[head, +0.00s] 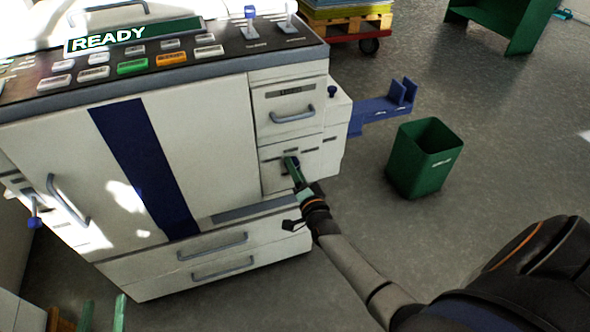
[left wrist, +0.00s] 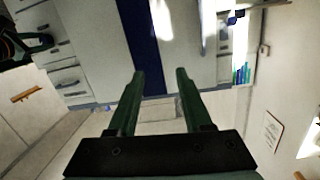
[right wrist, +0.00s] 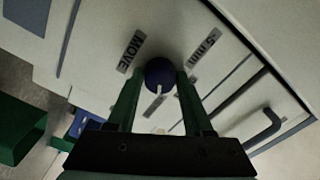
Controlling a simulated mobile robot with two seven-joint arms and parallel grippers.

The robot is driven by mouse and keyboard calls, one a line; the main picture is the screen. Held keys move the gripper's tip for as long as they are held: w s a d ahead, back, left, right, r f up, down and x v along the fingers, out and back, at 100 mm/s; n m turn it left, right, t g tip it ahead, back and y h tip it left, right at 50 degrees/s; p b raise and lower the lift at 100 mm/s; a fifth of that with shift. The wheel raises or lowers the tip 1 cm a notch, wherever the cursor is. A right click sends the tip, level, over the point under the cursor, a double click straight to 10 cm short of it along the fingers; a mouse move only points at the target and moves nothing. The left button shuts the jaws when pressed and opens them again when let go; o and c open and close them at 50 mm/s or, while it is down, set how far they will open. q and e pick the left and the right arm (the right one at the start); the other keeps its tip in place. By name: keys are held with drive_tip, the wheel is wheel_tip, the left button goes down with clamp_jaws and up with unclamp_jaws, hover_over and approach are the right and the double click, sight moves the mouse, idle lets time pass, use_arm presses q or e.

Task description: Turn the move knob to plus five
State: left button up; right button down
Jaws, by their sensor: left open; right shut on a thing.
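The move knob (right wrist: 160,72) is a round dark blue knob on the white machine front. It has a white pointer mark that points down in the right wrist view. A MOVE label (right wrist: 130,51) is at its upper left and a label that seems to read "5 mm" (right wrist: 206,48) is at its upper right. My right gripper (right wrist: 160,82) is shut on the knob, one green finger on each side. In the head view this gripper (head: 295,173) hides most of the knob. My left gripper (left wrist: 157,75) is open and empty, away from the knob; its green fingertips show low at the left of the head view (head: 102,310).
The large white machine (head: 100,160) has a READY display (head: 105,39), drawer handles and side levers. A green bin (head: 424,158) stands on the floor to its right, below a blue side bracket (head: 385,107). A loaded pallet cart (head: 345,22) is behind. Open floor lies at the right.

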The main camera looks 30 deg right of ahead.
use_arm(q)
drive_tip(key=shift+f, duration=0.15)
use_arm(e)
drive_tip(key=shift+c, duration=1.5)
unclamp_jaws()
use_arm(q)
drive_tip(key=s+f+n+g+p, duration=0.1)
drive_tip(key=s+f+g, duration=0.2)
drive_tip(key=f, duration=0.4)
drive_tip(key=s+f+g+y+p, duration=0.1)
drive_tip(key=s+f+g+p, duration=0.1)
drive_tip(key=s+f+g, duration=0.2)
drive_tip(key=shift+s+f+n, duration=0.35)
drive_tip(key=shift+f+n, duration=0.05)
drive_tip(key=shift+f, duration=1.2)
use_arm(e)
drive_tip(key=v, duration=1.2)
drive_tip(key=shift+s, duration=0.25)
use_arm(q)
drive_tip(key=shift+s+d, duration=0.1)
use_arm(e)
drive_tip(key=shift+s+a, duration=0.1)
drive_tip(key=shift+a, duration=0.05)
